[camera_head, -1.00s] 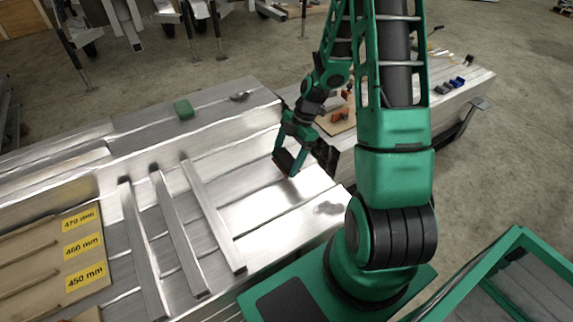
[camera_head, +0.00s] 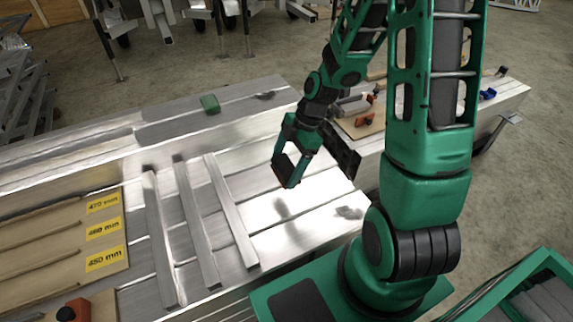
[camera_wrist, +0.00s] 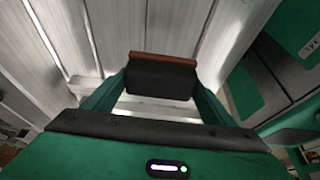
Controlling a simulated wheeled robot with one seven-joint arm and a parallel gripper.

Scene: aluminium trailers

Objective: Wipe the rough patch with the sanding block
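My gripper (camera_head: 290,172) hangs over the bright metal bench, right of the loose bars. In the wrist view, its two green fingers (camera_wrist: 160,100) close on a dark block with a reddish-brown far edge (camera_wrist: 162,80), which looks like the sanding block. It appears to be above the surface, but the exact gap cannot be told. One dull grey patch (camera_head: 350,212) marks the bench's near right part, right of and nearer than my gripper. Another dark smudge (camera_head: 265,95) lies on the far strip. I cannot tell which is the rough patch.
Several metal bars (camera_head: 196,220) lie on the bench left of my gripper. A small green block (camera_head: 210,103) sits on the far strip. A wooden board with yellow length labels (camera_head: 104,230) is at left. An orange and black piece (camera_head: 75,310) is at the bottom left.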

